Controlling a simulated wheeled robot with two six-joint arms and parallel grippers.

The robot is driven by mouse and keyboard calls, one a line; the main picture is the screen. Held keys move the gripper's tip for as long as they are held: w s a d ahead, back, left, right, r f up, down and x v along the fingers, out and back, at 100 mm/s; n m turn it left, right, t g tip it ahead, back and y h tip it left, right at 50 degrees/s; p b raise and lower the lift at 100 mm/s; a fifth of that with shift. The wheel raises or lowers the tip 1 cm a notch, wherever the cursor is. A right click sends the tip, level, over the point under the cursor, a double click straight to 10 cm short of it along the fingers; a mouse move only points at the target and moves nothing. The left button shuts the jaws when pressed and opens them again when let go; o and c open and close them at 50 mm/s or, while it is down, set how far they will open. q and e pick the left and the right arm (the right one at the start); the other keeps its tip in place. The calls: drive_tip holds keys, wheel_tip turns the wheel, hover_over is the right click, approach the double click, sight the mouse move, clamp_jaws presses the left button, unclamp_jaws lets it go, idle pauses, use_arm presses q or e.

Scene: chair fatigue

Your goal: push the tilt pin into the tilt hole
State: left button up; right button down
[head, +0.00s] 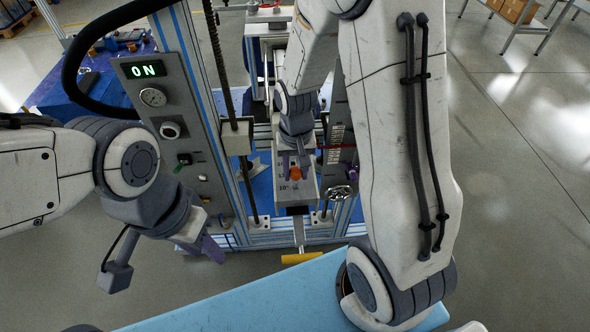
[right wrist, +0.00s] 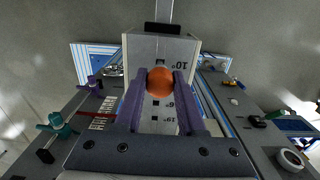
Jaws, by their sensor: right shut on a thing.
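The tilt pin shows as an orange ball knob (right wrist: 160,82) between the purple fingers of my right gripper (right wrist: 160,88). In the head view the orange knob (head: 295,173) sits at the tips of my right gripper (head: 294,163), against the grey plate (head: 305,193) with degree marks. My right gripper is shut on the knob. The pin's shaft is hidden behind the knob, so I cannot tell how deep it is. A small dark spot, perhaps a hole, shows on the plate (right wrist: 180,45) below the knob. My left gripper (head: 208,246) hangs low at the left, apart from the plate; its jaw gap is unclear.
The test machine's blue-edged frame (head: 190,70) stands around the plate. A control panel (head: 165,110) reads ON at the left. A handwheel (head: 338,193) is right of the plate, and a yellow handle (head: 302,258) is below. A light blue surface (head: 270,300) lies in front.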

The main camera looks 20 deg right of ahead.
drive_tip(key=shift+f+b, duration=1.05)
drive_tip(key=shift+f, duration=0.4)
drive_tip(key=shift+c, duration=2.1)
unclamp_jaws()
wheel_tip(320, 180, up, 11)
drive_tip(key=shift+f+b, duration=0.2)
drive_tip(key=shift+b, duration=0.4)
drive_tip(key=s+a+n+b, duration=0.1)
drive_tip(key=s+a+n, duration=0.4)
drive_tip(key=s, duration=0.4)
drive_tip(key=s+a+n+y+b, duration=0.1)
drive_tip(key=s+a+n, duration=0.4)
drive_tip(key=s+a, duration=0.2)
drive_tip(key=shift+s+a+f+n, duration=0.25)
drive_tip(key=shift+s+a+n, duration=0.05)
drive_tip(key=shift+s, duration=0.75)
